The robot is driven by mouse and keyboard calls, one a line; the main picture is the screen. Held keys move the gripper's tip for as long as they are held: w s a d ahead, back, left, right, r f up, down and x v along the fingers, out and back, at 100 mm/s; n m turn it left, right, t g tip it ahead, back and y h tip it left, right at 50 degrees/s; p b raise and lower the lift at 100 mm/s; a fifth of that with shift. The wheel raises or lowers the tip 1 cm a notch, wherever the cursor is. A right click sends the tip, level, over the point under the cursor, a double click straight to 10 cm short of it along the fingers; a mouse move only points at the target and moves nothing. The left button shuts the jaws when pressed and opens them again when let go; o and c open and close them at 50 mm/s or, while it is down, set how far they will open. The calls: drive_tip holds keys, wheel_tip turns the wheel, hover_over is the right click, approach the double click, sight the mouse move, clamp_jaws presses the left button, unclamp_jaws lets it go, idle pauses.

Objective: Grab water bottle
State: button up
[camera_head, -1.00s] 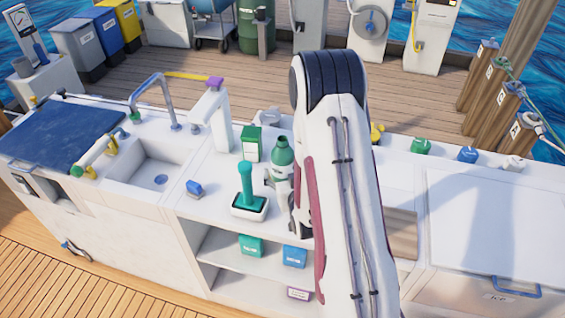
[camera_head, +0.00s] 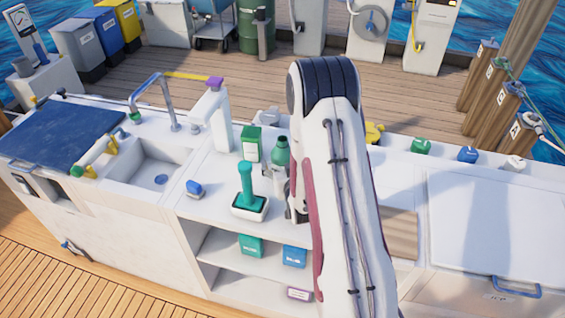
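A green bottle (camera_head: 281,153) with a dark cap stands upright on the white counter, just left of my arm. Its upper part shows; its lower part is hidden. My gripper (camera_head: 280,180) is low over the counter, right at the bottle and covering its lower body. Its fingers are small and partly hidden by my arm, so I cannot tell whether they touch or grip the bottle.
A teal-handled brush in a white holder (camera_head: 249,207) stands close left of my gripper. A green box (camera_head: 251,144) is behind it. The shelf below holds several small boxes.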

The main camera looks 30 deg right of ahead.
sight(281, 137)
idle(0.3)
drive_tip(key=c, duration=1.5)
drive_tip(key=shift+r, duration=0.4)
drive_tip(key=shift+r, duration=4.45)
drive_tip(key=shift+r, duration=0.2)
